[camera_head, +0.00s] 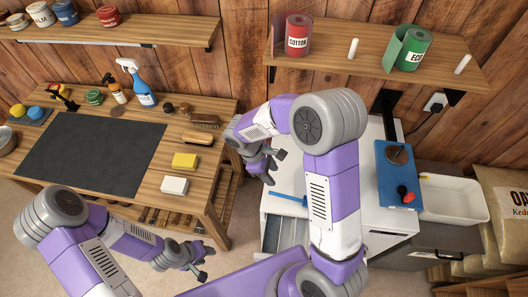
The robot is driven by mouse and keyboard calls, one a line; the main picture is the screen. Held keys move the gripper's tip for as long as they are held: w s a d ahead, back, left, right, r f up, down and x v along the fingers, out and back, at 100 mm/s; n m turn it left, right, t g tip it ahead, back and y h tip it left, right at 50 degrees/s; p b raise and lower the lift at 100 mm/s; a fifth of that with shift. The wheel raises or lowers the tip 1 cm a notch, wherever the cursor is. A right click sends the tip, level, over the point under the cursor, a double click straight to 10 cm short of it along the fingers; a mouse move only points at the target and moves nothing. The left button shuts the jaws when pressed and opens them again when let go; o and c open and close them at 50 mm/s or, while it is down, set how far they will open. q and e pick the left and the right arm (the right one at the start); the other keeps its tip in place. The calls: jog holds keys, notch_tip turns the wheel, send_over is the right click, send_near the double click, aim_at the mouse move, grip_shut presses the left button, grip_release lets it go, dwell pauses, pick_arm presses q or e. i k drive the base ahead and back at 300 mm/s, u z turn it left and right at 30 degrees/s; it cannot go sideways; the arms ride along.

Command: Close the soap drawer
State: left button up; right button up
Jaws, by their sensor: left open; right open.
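The soap drawer (287,235) stands pulled out at the front left of the white machine (388,216). Its pale rim and grey inside show; my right arm hides what lies to its right. A blue strip (287,199) lies just behind the drawer. My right gripper (276,168) is open and empty, above and behind the drawer in the picture, apart from it. My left gripper (207,263) is open and empty, low in the picture, left of the drawer and apart from it.
A wooden workbench (222,109) with a dark mat (88,153), spray bottle (142,88) and brushes stands left. A wall shelf (345,57) with rolls hangs above the machine. A blue board (393,165) and white sink (455,199) are at right. Floor shows between bench and machine.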

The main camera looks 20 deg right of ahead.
aim_at(282, 233)
jog(key=k, duration=1)
